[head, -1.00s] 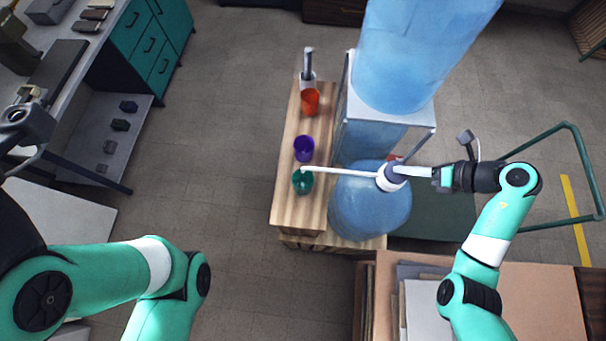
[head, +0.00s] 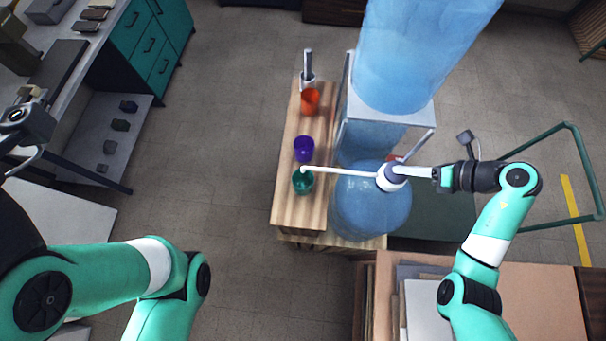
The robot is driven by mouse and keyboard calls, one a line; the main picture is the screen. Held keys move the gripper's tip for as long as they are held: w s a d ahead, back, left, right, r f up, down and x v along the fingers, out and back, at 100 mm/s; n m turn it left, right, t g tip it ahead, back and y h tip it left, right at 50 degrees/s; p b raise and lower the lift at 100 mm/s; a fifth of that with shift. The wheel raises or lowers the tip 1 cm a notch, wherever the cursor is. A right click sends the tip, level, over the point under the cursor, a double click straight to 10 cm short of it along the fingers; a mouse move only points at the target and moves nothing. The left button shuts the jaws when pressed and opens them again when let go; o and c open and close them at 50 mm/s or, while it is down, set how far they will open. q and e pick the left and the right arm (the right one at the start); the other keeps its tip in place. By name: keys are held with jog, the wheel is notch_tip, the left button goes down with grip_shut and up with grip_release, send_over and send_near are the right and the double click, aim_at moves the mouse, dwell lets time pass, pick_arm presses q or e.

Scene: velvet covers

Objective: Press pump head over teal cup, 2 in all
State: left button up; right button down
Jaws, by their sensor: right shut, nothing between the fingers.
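A purple cup (head: 304,147) and an orange cup (head: 310,101) stand behind the teal cup on the wooden bench (head: 288,210). A second big bottle (head: 415,50) rises on a white-framed stand behind the pump. A green-railed cart (head: 545,140) is at right.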

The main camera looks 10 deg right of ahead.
aim_at(401, 175)
jog(key=shift+f, duration=0.1)
dwell(0.4)
jog(key=shift+f, duration=0.45)
jog(key=shift+r+p, duration=0.4)
jog(key=shift+p, duration=0.05)
notch_tip(401, 175, up, 6)
jog(key=p, duration=0.6)
jog(key=shift+r, duration=0.2)
jog(key=shift+f, duration=0.15)
dwell(2.1)
